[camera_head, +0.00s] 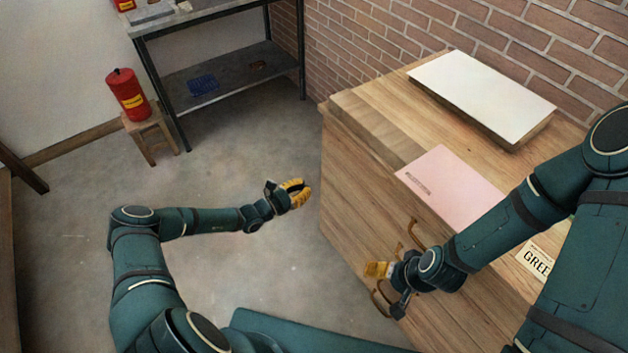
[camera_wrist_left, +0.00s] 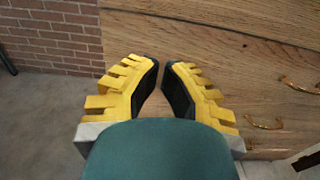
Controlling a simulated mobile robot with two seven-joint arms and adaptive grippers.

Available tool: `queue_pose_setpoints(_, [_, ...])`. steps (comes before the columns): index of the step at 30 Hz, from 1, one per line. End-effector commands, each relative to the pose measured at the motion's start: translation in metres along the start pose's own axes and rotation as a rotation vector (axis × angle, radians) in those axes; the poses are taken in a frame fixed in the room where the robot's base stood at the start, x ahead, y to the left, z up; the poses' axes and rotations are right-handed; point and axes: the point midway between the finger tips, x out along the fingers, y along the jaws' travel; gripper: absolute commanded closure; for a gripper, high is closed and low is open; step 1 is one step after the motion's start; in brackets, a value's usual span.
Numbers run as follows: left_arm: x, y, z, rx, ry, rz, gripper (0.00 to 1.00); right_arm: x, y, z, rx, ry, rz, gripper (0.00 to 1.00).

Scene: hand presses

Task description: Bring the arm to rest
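My left arm reaches in from the left in the head view, bent at the elbow. Its gripper (camera_head: 302,188) hangs in free air over the floor, left of the wooden cabinet. The left wrist view shows its two yellow fingers (camera_wrist_left: 160,65) apart with dark inner pads, nothing between them, and a narrow gap at the tips. My right arm comes in from the right, across the cabinet front. Its gripper (camera_head: 376,270) is close to a lower drawer handle (camera_head: 384,300). I cannot tell whether it touches the handle or how far its fingers are apart.
The wooden cabinet (camera_head: 350,180) carries a white panel (camera_head: 485,95) and a pink sheet (camera_head: 447,180). Another handle (camera_head: 414,234) is above the right gripper. A red canister (camera_head: 128,95) stands on a stool (camera_head: 150,137) beside a metal shelf (camera_head: 230,75). The floor around the left gripper is clear.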

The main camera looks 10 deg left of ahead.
Motion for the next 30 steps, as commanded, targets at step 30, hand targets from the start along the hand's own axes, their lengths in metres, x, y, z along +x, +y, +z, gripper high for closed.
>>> queue_pose_setpoints(30, [-0.110, -0.232, 0.022, 1.254, 0.547, -1.280, 1.00, -0.001, 0.000, 0.000, 0.000, 0.000, 0.000, 0.15])
